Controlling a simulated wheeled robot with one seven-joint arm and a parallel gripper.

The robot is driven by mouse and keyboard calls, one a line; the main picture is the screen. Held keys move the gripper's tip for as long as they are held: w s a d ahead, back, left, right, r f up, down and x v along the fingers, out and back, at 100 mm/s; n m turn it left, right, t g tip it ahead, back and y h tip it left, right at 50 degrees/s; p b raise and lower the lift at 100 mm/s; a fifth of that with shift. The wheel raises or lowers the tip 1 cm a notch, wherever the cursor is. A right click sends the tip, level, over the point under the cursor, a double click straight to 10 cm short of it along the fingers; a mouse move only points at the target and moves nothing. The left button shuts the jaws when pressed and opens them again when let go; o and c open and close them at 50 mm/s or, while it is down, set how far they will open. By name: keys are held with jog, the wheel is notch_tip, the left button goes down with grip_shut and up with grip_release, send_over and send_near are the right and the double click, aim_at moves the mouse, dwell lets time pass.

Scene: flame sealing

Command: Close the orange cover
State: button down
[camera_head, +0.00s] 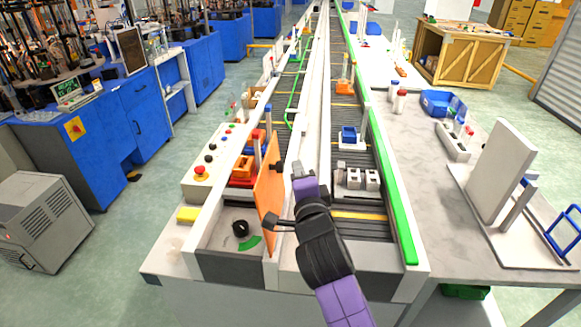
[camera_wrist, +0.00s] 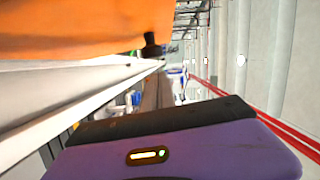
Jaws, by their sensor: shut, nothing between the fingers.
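The orange cover (camera_head: 268,190) stands upright like a thin panel along the right side of the near left bay, leaving the bay open. A dark knob (camera_head: 281,168) sticks out from its right face. The cover (camera_wrist: 90,28) fills the top left of the wrist view, with the knob (camera_wrist: 152,46) below its edge. My gripper (camera_head: 297,169) is shut and empty, just right of the cover and close to the knob. I cannot tell whether it touches the cover. The fingertips are not clear in the wrist view.
The open bay holds a black dial (camera_head: 240,229) with a green mark. A white control box (camera_head: 203,173) with buttons stands to the left. A conveyor with a metal fixture (camera_head: 357,180) and a green rail (camera_head: 392,190) runs on the right. A white stand (camera_head: 503,170) is farther right.

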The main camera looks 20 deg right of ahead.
aim_at(282, 165)
jog(key=shift+w+a+f, duration=0.15)
jog(key=shift+w+a, duration=0.3)
jog(key=shift+a, duration=0.3)
jog(key=shift+w+a+n+b, duration=0.3)
jog(key=shift+w+a+n, duration=0.1)
jog(key=shift+a, duration=0.35)
jog(key=w+a+f+n+g+h+b, duration=0.1)
jog(key=w+a+f+n+g+b, duration=0.1)
jog(key=w+a+f+n+b, duration=0.3)
jog(key=w+a+f+n+g+h+b, duration=0.2)
jog(key=w+a+f+n+b, duration=0.3)
jog(key=a, duration=0.8)
jog(key=shift+w+a+f+n+b, duration=0.4)
jog(key=shift+f+n+b, duration=1.1)
jog(key=shift+f+b, duration=1.35)
jog(key=shift+r+b, duration=0.2)
jog(key=shift+b, duration=0.15)
